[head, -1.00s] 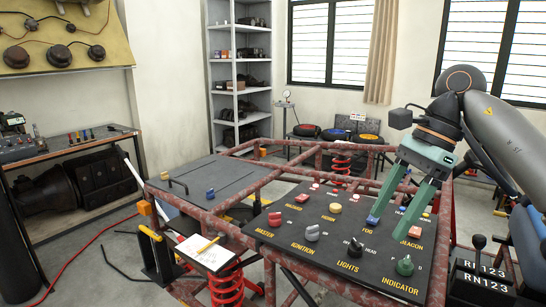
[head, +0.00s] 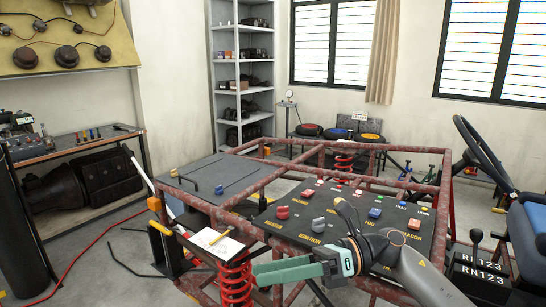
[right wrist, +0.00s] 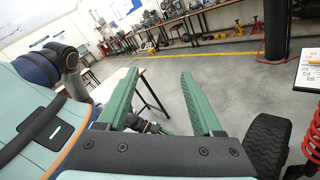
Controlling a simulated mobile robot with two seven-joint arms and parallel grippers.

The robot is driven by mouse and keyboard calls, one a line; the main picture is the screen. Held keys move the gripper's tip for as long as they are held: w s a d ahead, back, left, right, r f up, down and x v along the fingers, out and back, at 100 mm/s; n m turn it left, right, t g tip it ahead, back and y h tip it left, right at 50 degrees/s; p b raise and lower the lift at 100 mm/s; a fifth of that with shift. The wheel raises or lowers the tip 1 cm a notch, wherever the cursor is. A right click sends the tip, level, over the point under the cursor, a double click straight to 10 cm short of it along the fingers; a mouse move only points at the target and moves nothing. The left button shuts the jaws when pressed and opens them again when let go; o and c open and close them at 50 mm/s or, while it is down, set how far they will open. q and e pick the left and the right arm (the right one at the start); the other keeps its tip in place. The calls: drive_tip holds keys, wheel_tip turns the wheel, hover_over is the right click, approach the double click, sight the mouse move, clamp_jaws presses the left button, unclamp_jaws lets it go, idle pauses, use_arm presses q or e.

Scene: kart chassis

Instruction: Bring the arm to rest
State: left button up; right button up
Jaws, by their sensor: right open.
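My right gripper (head: 290,270) reaches in from the lower right in the head view, pointing left, low in front of the black switch panel (head: 280,236). Its green fingers also show in the right wrist view (right wrist: 160,100), spread apart with nothing between them. My right arm and gripper cover the front right part of the panel. The red knob (head: 283,212), the grey knob (head: 318,225) and the blue button (head: 375,212) stay visible on it. My left gripper is not in the head view.
The rusty red chassis frame (head: 250,180) surrounds the panel. A red coil spring (head: 235,285) and a clipboard (head: 215,241) are close to the gripper's left. A steering wheel (head: 480,150) and blue seat (head: 530,235) stand at the right.

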drive_tip(key=w+d+f+m+t+h, duration=0.1)
drive_tip(key=d+f+m+t+h, duration=0.2)
drive_tip(key=f+m+t, duration=0.65)
drive_tip(key=d+f+m+t+h+p, duration=0.1)
drive_tip(key=d+f+m+t+h, duration=0.3)
drive_tip(key=m, duration=1)
drive_tip(key=w+d+f+m+t+h, duration=0.15)
drive_tip(key=f+m+t, duration=0.25)
drive_tip(key=m+t, duration=0.6)
drive_tip(key=s+d+f+m+g+h, duration=0.3)
drive_tip(key=s+f+m, duration=0.4)
drive_tip(key=s+f, duration=0.3)
drive_tip(key=s+d+f+m+g+h, duration=0.3)
drive_tip(key=s+d+f+m+g, duration=0.2)
drive_tip(key=s+f, duration=0.5)
drive_tip(key=f+m+g, duration=0.1)
drive_tip(key=m+g, duration=0.1)
drive_tip(key=shift+d+f+m+g+p, duration=0.15)
drive_tip(key=shift+f+m+g+p, duration=0.2)
drive_tip(key=shift+f+p, duration=0.05)
